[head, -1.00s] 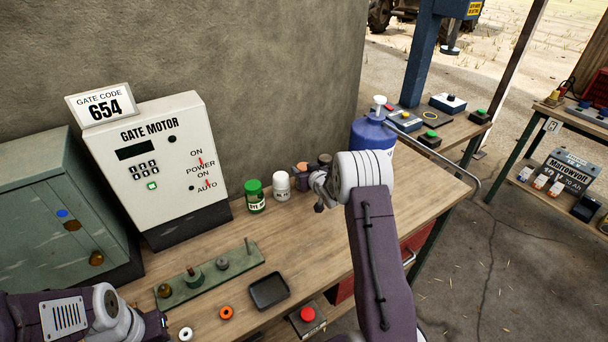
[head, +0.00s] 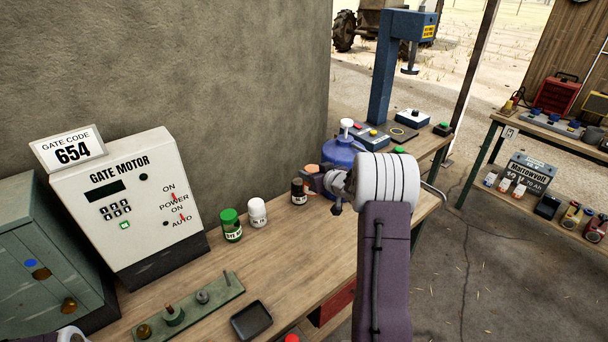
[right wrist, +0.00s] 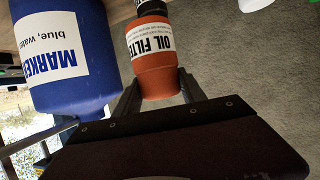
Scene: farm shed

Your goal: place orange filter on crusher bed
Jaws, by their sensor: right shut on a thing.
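The orange filter (right wrist: 158,78), labelled OIL FILTER, is between the fingers of my right gripper (right wrist: 160,92) in the right wrist view. My right gripper (head: 318,180) is shut on it. In the head view only a small orange part of the filter (head: 313,170) shows, above the bench beside the blue marker jug. The crusher (head: 381,80) is a blue post machine on the bench behind, with a yellow ring on its flat bed (head: 398,132). The filter is apart from the bed. My left gripper is out of view; only a bit of its arm shows at bottom left.
The blue marker jug (head: 342,152) stands close by the held filter, also in the right wrist view (right wrist: 68,60). A dark bottle (head: 299,192), white bottle (head: 257,212) and green jar (head: 231,226) line the wall side. A control box (head: 372,136) sits beside the crusher bed.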

